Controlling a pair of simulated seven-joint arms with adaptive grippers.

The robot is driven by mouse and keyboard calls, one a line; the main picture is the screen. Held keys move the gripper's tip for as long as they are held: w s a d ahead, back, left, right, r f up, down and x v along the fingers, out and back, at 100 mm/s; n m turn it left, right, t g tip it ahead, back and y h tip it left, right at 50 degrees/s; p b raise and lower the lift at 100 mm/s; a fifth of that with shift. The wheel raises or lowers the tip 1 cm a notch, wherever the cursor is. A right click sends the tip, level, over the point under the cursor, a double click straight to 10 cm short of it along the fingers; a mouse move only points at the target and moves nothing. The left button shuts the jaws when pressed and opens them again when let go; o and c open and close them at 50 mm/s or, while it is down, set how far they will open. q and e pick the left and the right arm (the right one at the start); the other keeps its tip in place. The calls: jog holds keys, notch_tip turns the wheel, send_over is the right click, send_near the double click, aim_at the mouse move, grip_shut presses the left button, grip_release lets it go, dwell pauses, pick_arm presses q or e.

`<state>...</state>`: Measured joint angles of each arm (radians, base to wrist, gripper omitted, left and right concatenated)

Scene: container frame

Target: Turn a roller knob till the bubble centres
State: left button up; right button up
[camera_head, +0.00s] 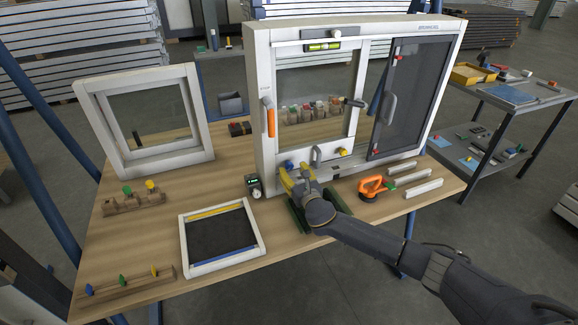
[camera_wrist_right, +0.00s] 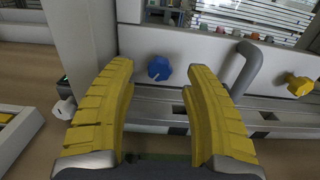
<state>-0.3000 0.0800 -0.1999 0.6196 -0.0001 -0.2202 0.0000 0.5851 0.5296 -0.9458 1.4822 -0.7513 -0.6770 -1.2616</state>
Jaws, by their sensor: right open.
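A large white sliding-window frame (camera_head: 262,110) stands upright on the wooden table. A level with a yellow-green vial (camera_head: 323,47) is on its top rail; its bubble is too small to place surely. A blue roller knob (camera_wrist_right: 159,68) and a yellow roller knob (camera_wrist_right: 299,85) are on the lower rail; the yellow one also shows in the head view (camera_head: 344,152). My right gripper (camera_head: 295,175) has yellow fingers and is open at the lower rail. In the wrist view the blue knob appears between its fingertips, with gaps on both sides. My left gripper is not in view.
A grey handle (camera_wrist_right: 244,69) stands close beside the right finger. A small dial device (camera_head: 253,186) is left of the gripper. An orange suction lifter (camera_head: 372,187) and white strips lie right. A mesh-filled frame (camera_head: 188,240) lies at the front left.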

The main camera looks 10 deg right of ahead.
aim_at(290, 167)
jog(key=shift+w+a, duration=0.15)
jog(key=shift+w, duration=0.85)
jog(key=shift+w+a, duration=0.1)
jog(key=shift+w, duration=0.85)
grip_shut()
